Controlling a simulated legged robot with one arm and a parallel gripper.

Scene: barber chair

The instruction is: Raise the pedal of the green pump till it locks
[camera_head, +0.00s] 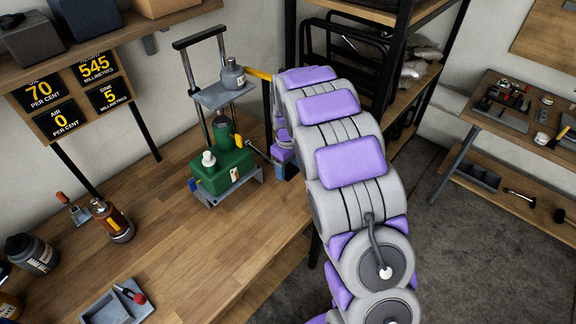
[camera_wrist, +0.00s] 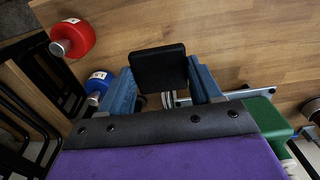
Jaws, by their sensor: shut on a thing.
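The green pump (camera_head: 222,168) stands on a grey base plate on the wooden bench in the head view, with a tall metal frame behind it. Part of its green body (camera_wrist: 262,120) shows at the right in the wrist view. The pedal (camera_wrist: 160,65) is a black square pad in the wrist view. My gripper (camera_wrist: 160,80) is shut on it, with one blue finger at each side. In the head view my wrist is at the pump's right side, and my arm hides most of the gripper and the pedal. Whether the pedal is locked cannot be told.
The wooden bench (camera_head: 150,235) has an orange-brown bottle (camera_head: 112,222), a dark jar (camera_head: 32,254) and a grey tray (camera_head: 115,306) on it. A sign board (camera_head: 75,95) hangs above.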

